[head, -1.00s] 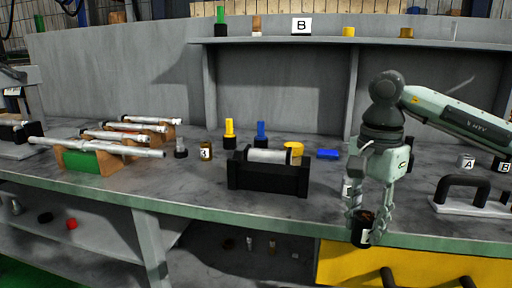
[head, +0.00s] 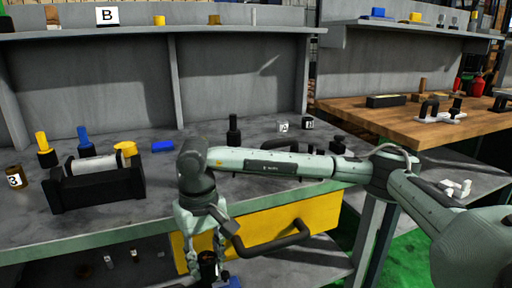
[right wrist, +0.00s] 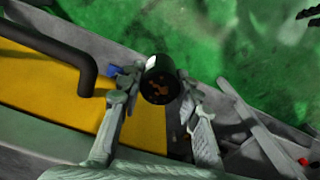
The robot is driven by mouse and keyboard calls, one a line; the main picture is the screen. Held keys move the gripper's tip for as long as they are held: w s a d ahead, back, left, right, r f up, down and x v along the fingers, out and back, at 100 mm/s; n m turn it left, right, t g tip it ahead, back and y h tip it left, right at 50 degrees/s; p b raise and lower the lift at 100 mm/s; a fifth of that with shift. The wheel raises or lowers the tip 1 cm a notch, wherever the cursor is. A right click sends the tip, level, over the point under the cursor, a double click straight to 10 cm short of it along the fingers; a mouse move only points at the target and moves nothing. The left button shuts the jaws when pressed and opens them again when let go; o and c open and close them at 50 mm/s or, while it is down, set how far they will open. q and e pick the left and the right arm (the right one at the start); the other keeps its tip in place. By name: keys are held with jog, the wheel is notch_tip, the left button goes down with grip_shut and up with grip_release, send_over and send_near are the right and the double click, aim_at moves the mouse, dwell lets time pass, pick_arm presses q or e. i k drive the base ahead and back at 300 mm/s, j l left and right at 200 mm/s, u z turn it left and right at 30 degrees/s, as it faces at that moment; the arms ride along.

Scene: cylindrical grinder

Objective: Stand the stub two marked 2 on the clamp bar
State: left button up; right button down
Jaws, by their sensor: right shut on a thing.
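In the right wrist view the gripper (right wrist: 160,92) has a finger on each side of the stub (right wrist: 160,84). A white label shows on the stub's side, but its number cannot be read. Another stub, marked 3 (head: 16,178), stands on the bench at the far left. I cannot make out for sure which thing is the clamp bar. My left gripper is not in view.
A black cradle with a roller (head: 98,185) stands on the grey bench, near yellow and blue pegs. A wooden table (head: 400,120) at right bears black-handled fittings.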

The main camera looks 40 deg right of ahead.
aim_at(309, 148)
jog(key=k+l, duration=0.1)
jog(key=l, duration=0.3)
jog(key=k+l, duration=0.1)
jog(key=l, duration=0.3)
jog(key=k+l, duration=0.1)
jog(key=l, duration=0.3)
jog(key=k+l, duration=0.1)
jog(key=l, duration=0.3)
jog(key=k+l, duration=0.1)
jog(key=l, duration=0.3)
jog(key=k+l+u, duration=0.1)
jog(key=l, duration=0.3)
